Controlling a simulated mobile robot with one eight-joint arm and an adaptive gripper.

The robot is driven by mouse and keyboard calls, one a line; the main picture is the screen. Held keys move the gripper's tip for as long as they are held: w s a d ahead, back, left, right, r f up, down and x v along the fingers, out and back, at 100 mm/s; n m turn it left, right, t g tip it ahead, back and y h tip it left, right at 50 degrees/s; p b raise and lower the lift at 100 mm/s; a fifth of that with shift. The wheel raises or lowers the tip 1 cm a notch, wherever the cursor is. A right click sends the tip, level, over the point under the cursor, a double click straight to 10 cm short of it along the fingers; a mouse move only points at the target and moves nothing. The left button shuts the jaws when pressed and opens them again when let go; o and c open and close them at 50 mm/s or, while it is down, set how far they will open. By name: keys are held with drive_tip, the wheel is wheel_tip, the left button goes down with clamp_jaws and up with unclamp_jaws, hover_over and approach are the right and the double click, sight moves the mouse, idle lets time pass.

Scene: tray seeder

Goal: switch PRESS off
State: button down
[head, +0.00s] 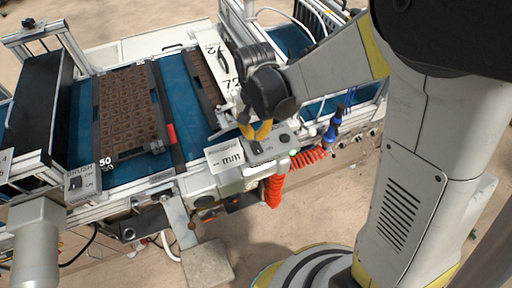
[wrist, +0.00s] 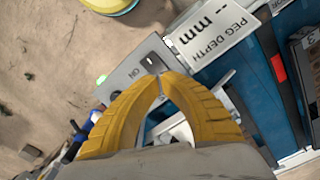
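A grey switch box (head: 278,150) stands on the machine's front edge, beside a "PEG DEPTH -- mm" plate (wrist: 212,35). It also shows in the wrist view (wrist: 122,81), with a dark rocker switch (wrist: 149,61) and the word "ON" beside it. No PRESS lettering is readable, as my gripper covers part of the box. A green light (wrist: 101,79) glows at the box's end. My gripper (wrist: 160,77) has yellow fingers whose tips meet, with nothing visible between them. The tips are over the box close to the rocker; I cannot tell whether they touch it.
A second switch box marked BRUSH (head: 82,183) stands at the left, beside a "50" marking. A brown cell tray (head: 130,105) lies on the blue belt (head: 180,95). Red coiled hose (head: 274,190) hangs below the box. Metal framing rises behind my gripper.

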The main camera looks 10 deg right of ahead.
sight(255, 143)
drive_tip(key=shift+f+b, duration=1.65)
drive_tip(key=shift+f, duration=0.25)
idle(1.0)
drive_tip(key=shift+r+p, duration=2.6)
drive_tip(key=shift+r, duration=0.95)
drive_tip(key=s+d+r+n+t+b, duration=0.1)
drive_tip(key=s+d+r+t+b, duration=0.1)
drive_tip(key=s+d+r+t, duration=0.1)
drive_tip(key=s+d+r+n+t+b, duration=0.1)
drive_tip(key=s+d+r+t+b, duration=0.2)
drive_tip(key=s+d, duration=0.5)
drive_tip(key=shift+d+r+n+t+b, duration=0.3)
drive_tip(key=shift+d+r+n+t, duration=0.15)
drive_tip(key=shift+d+r, duration=0.85)
drive_tip(key=shift+w, duration=0.1)
